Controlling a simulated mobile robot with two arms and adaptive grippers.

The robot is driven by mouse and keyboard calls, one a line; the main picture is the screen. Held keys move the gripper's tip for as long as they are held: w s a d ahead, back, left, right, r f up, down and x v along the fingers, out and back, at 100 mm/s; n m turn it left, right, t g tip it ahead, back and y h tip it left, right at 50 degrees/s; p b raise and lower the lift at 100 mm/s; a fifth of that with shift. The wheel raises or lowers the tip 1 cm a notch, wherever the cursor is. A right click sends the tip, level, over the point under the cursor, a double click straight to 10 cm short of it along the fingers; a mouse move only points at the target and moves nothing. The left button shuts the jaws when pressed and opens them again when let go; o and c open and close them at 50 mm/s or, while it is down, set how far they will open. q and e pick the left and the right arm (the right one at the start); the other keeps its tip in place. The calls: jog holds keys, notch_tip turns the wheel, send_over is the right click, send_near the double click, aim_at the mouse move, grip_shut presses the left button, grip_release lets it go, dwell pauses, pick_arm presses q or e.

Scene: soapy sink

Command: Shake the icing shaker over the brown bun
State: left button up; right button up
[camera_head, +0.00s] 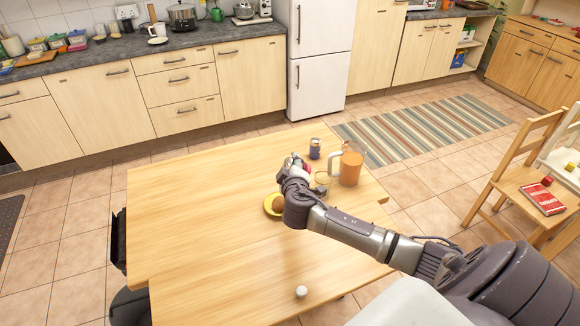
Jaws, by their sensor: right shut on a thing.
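My right gripper (298,165) is over the middle of the wooden table, at the end of the arm coming in from the lower right. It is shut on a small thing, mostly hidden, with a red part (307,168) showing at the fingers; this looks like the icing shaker. A yellow plate (267,207) lies just left of my wrist. A brownish-yellow round thing (277,203), probably the brown bun, is on it, partly covered by my wrist. My left gripper is not in view.
An orange jug with a pale handle (351,169) and a small dark can (315,149) stand on the table (200,235) beyond my gripper. A small white round thing (301,291) is near the front edge. The table's left side is clear.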

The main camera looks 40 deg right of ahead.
jog(key=f+n+t+h+b, duration=0.1)
jog(key=n+t+b, duration=0.1)
jog(key=n, duration=0.3)
jog(key=a+f+n+t+b, duration=0.1)
jog(key=f+n+t+b, duration=0.1)
jog(key=n+b, duration=0.2)
jog(key=a+f+n+t+h+b, duration=0.1)
jog(key=f+n+b, duration=0.1)
jog(key=n, duration=0.6)
jog(key=shift+w+a+t+h+b, duration=0.1)
jog(key=shift+a+t+h+b, duration=0.25)
jog(key=shift+b, duration=0.2)
jog(key=n+t+y, duration=0.1)
jog(key=n, duration=0.2)
jog(key=shift+w+a+b, duration=0.1)
jog(key=shift+b, duration=0.25)
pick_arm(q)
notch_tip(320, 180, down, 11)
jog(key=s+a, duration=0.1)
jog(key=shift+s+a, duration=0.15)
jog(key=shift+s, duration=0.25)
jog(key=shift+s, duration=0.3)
pick_arm(e)
jog(key=shift+r, duration=0.1)
